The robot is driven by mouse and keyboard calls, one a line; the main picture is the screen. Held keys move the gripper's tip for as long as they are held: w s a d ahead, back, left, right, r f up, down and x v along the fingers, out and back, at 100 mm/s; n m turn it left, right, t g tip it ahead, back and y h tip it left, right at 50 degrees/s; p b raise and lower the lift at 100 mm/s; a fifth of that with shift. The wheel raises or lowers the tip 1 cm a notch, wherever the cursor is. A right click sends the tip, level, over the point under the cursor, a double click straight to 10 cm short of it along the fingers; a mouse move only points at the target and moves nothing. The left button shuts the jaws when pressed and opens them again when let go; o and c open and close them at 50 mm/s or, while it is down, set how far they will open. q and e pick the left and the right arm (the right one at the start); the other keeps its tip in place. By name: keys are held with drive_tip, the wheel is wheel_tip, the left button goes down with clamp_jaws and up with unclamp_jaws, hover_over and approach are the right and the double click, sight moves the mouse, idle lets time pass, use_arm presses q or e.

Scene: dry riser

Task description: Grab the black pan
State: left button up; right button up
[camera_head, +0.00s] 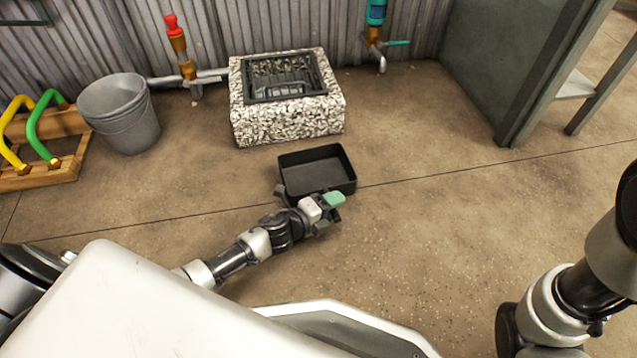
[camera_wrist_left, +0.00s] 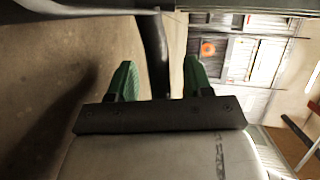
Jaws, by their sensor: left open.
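The black pan (camera_head: 313,172) is a rectangular, open tray on the concrete floor, in the middle of the head view. It looks empty. My left gripper (camera_head: 331,200) is at the pan's near right edge, covering part of its near wall. In the left wrist view the green fingers of the left gripper (camera_wrist_left: 160,76) stand apart. A dark edge, seemingly the wall of the pan (camera_wrist_left: 152,48), shows between them. I cannot tell whether a finger touches it. My right arm shows at the right of the head view, but its gripper is out of view.
A speckled stone block (camera_head: 287,120) with a dark grate stands behind the pan. A grey bucket (camera_head: 121,113) and a wooden rack (camera_head: 50,170) with yellow and green handles are at the left. A red-topped pipe (camera_head: 180,45) stands by the corrugated wall. The floor right of the pan is clear.

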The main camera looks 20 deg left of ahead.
use_arm(q)
clamp_jaws()
drive_tip(key=shift+r, duration=0.15)
